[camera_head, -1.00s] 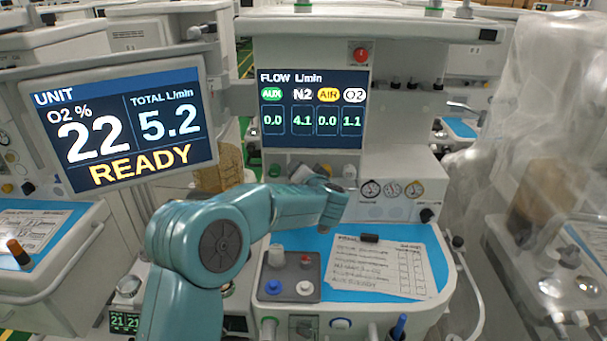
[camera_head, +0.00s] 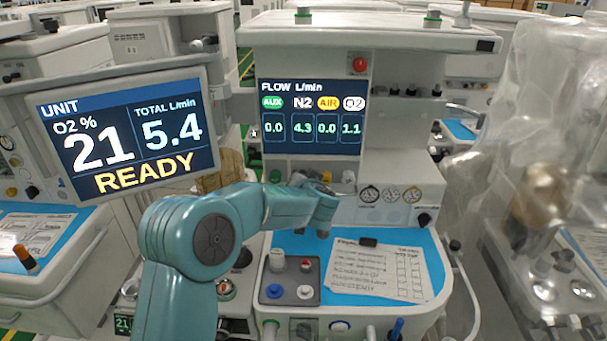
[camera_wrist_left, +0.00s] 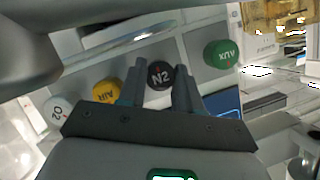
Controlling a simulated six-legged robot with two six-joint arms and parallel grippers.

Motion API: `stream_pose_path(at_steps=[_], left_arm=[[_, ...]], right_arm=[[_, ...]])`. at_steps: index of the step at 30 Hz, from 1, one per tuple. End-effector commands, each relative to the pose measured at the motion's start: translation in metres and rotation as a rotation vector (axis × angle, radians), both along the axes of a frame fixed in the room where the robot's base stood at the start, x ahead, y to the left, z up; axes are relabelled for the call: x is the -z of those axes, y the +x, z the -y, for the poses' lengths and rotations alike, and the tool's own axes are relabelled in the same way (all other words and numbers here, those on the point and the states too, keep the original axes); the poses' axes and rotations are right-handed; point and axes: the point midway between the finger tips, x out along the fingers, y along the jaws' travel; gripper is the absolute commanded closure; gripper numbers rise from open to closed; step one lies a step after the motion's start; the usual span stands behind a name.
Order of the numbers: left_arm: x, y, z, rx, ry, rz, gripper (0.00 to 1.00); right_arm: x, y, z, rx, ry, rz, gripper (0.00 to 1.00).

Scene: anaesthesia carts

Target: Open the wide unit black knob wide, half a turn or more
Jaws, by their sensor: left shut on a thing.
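The black N2 knob (camera_wrist_left: 160,75) shows in the left wrist view between the two fingers of my left gripper (camera_wrist_left: 159,88), which is shut on it. Its N2 lettering is only slightly tilted. In the head view my left arm reaches to the knob row below the flow screen (camera_head: 311,116), and my wrist hides the black knob there. The flow screen reads N2 4.3, O2 1.1, AUX and AIR 0.0. The unit screen (camera_head: 126,132) reads O2 21 %, total 5.4, READY. My right gripper is not in view.
The green AUX knob (camera_wrist_left: 220,54) and yellow AIR knob (camera_wrist_left: 107,90) flank the black knob closely. The white O2 knob (camera_wrist_left: 56,110) is beyond the yellow one. Below lie a grey tray (camera_head: 291,264) and a paper sheet (camera_head: 376,270) on a blue worktop (camera_head: 432,262).

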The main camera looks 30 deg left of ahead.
Motion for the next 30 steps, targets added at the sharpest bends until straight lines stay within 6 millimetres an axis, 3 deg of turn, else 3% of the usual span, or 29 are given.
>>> stream_pose_path(at_steps=[6, 14, 23, 30], left_arm=[[-0.002, -0.001, -0.001, 0.0, -0.175, 0.105, 0.97], [0.001, -0.002, -0.002, 0.0, -0.386, 0.236, 0.97], [0.005, -0.002, -0.004, 0.001, -0.628, 0.386, 0.97], [0.008, -0.003, -0.005, 0.0, -0.819, 0.506, 0.97]], right_arm=[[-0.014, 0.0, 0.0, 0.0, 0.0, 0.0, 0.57], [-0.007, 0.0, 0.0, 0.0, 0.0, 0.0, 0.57], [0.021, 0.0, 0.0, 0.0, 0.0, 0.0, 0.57], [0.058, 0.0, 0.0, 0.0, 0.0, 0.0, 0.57]])
